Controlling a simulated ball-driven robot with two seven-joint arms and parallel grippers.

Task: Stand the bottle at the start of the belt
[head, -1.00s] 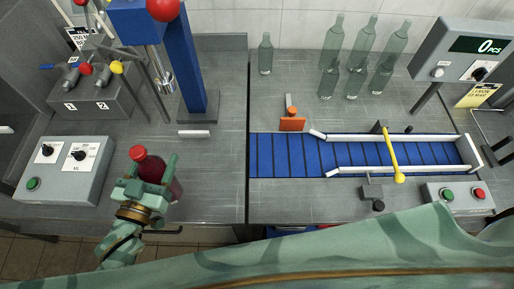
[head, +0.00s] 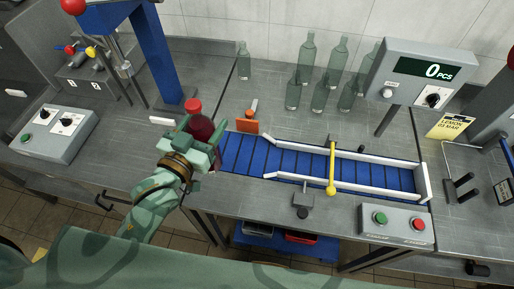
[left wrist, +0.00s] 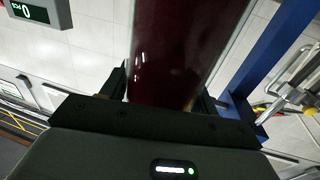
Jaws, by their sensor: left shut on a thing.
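The bottle (head: 202,128) is dark red with a red cap and looks upright. My left gripper (head: 192,143) is shut around its body, near the left end of the blue belt (head: 295,163). In the left wrist view the bottle's dark red body (left wrist: 185,55) fills the space between the fingers. Whether its base touches anything is hidden by the gripper. The belt's start is at its left end, just right of the bottle. My right gripper is not in view.
An orange flap (head: 247,126) stands at the belt's back edge near the start. White rails (head: 350,188) flank the belt, with a yellow bar (head: 332,170) across. Several empty clear bottles (head: 307,60) stand behind. A button box (head: 395,222) is at front right.

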